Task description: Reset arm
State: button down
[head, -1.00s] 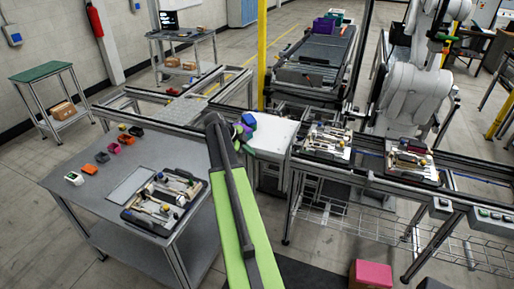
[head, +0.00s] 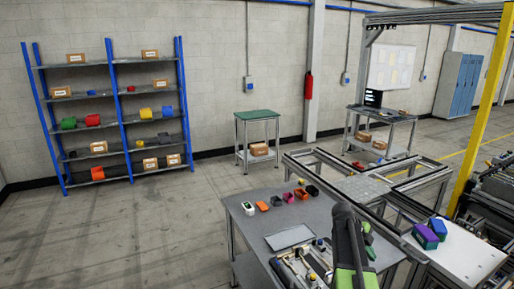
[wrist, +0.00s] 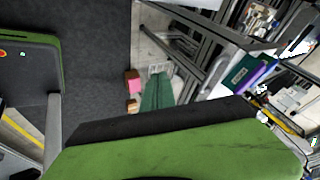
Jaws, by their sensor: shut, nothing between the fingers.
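My arm (head: 349,250), a green and dark link, rises from the bottom of the head view, right of centre. Small green parts at its right side look like my gripper (head: 368,241), mostly hidden behind the link. It is shut with nothing in it. It is beside the right end of the grey table and apart from the things there, as far as I can tell. In the wrist view a large green and black link of mine fills the bottom; no fingertips show clearly.
The grey table (head: 250,222) carries small coloured parts and a tool tray (head: 294,270). A purple box (head: 425,237) and a blue box (head: 438,228) stand on a white surface (head: 470,262) at right. A blue shelf (head: 113,110) stands left; open floor (head: 130,235) lies before it.

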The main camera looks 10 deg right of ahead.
jog(key=a+f+n+t+y+b, duration=0.15)
jog(key=a+f+n+b, duration=0.35)
jog(key=a, duration=0.9)
jog(key=a+f+n+t+y+b, duration=0.15)
jog(key=a+f+n, duration=0.5)
jog(key=a, duration=0.85)
jog(key=s+a+f+n+y+b, duration=0.1)
jog(key=s+a+n+y, duration=0.1)
jog(key=a+n, duration=0.4)
jog(key=s+a+f+n+g+y, duration=0.1)
jog(key=s+a+n, duration=0.3)
jog(key=n, duration=0.8)
jog(key=shift+s+a+f+y+b, duration=0.15)
jog(key=shift+a+f+y+b, duration=0.3)
jog(key=shift+a, duration=0.7)
